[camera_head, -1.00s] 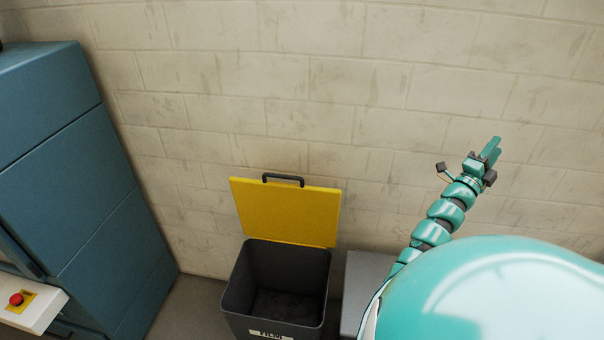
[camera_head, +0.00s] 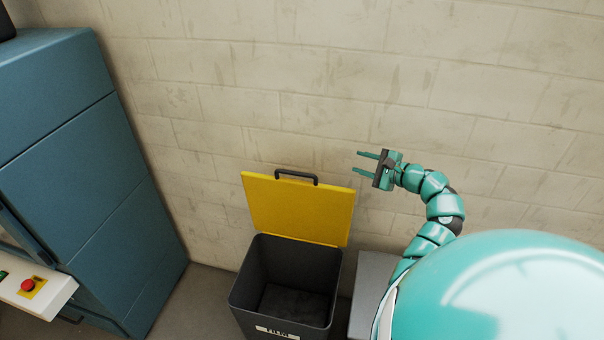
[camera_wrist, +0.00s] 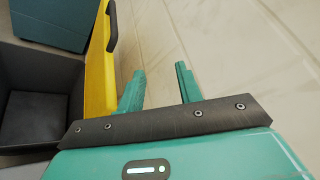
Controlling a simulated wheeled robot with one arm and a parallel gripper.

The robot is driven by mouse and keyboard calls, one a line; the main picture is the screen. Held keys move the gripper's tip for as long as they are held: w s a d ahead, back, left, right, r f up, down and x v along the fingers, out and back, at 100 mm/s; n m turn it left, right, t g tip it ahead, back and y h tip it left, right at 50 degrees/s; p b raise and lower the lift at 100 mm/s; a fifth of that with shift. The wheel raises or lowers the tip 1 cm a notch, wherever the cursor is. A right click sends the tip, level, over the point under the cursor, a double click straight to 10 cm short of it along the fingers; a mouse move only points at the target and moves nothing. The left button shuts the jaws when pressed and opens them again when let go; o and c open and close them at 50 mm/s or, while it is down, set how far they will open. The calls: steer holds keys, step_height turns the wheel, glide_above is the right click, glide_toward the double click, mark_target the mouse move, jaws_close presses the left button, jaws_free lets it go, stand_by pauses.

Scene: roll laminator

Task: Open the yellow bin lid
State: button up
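The yellow lid (camera_head: 298,208) stands raised at the back of the dark grey bin (camera_head: 238,298), leaning toward the wall, with its black handle (camera_head: 296,175) along the top edge. The bin is uncovered and its inside looks empty. My gripper (camera_head: 363,163) is open and empty, to the right of the lid's upper right corner and apart from the handle. In the wrist view, the lid (camera_wrist: 98,70) is left of the open fingers (camera_wrist: 160,82), with the handle (camera_wrist: 112,25) farther up and the bin (camera_wrist: 50,62) at the left edge.
A blue cabinet (camera_head: 80,150) stands at the left, with a red button on a yellow plate (camera_head: 30,286) in front of it. A grey box (camera_head: 370,285) is right of the bin. A pale block wall (camera_head: 300,80) closes off the back.

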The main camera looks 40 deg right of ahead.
mark_target(307, 175)
steer(key=s+a+f+g+y, duration=0.2)
steer(key=a+y, duration=0.1)
steer(key=a, duration=0.3)
steer(key=p+x, duration=0.5)
steer(key=x, duration=1.2)
steer(key=shift+w+f, duration=0.15)
steer(key=shift+w, duration=0.25)
steer(key=shift+c, duration=0.4)
jaws_close()
